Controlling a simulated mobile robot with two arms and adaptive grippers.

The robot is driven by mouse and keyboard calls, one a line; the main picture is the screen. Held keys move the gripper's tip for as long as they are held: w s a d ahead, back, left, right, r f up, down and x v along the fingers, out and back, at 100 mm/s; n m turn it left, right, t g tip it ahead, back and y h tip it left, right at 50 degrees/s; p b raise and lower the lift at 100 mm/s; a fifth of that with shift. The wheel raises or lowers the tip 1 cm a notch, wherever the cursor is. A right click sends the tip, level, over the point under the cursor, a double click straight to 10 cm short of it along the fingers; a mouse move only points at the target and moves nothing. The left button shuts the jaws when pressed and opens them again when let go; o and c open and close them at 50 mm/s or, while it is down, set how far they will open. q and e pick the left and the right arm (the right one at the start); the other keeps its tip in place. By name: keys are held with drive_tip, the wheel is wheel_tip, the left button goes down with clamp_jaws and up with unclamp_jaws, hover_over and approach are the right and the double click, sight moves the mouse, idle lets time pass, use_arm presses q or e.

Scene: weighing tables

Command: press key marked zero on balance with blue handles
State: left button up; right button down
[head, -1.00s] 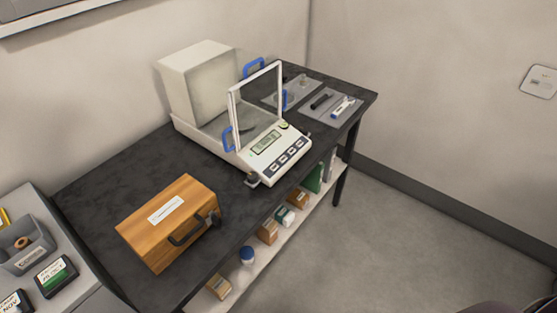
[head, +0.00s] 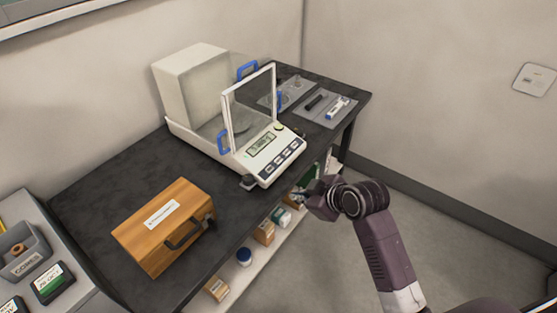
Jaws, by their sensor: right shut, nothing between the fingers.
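The balance with blue handles (head: 222,139) stands on the dark table. Its glass draft shield has blue handles (head: 223,141) and a white-framed front pane. The sloped front panel has a small display (head: 261,145) and a row of dark keys (head: 281,158); their markings are too small to read. My right gripper (head: 304,195) is shut and empty, low in front of the table's front edge, to the right of and nearer than the balance. It is apart from the keys, and the arm partly hides its fingers. My left gripper is not in view.
A wooden case (head: 164,248) with a dark handle stands on the table (head: 100,185) at the left front. Grey mats with small tools (head: 338,108) lie behind the balance at right. A lower shelf (head: 259,272) holds small boxes. Open floor lies at right.

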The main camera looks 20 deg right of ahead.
drive_tip(key=w+d+r+n+t+y, duration=0.1)
drive_tip(key=w+r+n+t, duration=0.2)
drive_tip(key=w+r, duration=0.8)
drive_tip(key=shift+w+d+y, duration=0.2)
drive_tip(key=shift+w+y, duration=0.1)
drive_tip(key=shift+w, duration=0.15)
drive_tip(key=b, duration=0.7)
hover_over(278, 161)
drive_tip(key=s+d, duration=0.2)
wheel_tip(278, 161, down, 7)
drive_tip(key=shift+w+a+f+b, duration=0.15)
drive_tip(key=shift+w+a+f, duration=0.05)
drive_tip(key=shift+f, duration=0.15)
drive_tip(key=shift+w+a+f+b, duration=0.15)
drive_tip(key=shift+a+f, duration=0.05)
drive_tip(key=shift+f, duration=0.15)
drive_tip(key=shift+a+f, duration=0.1)
drive_tip(key=shift+f, duration=0.3)
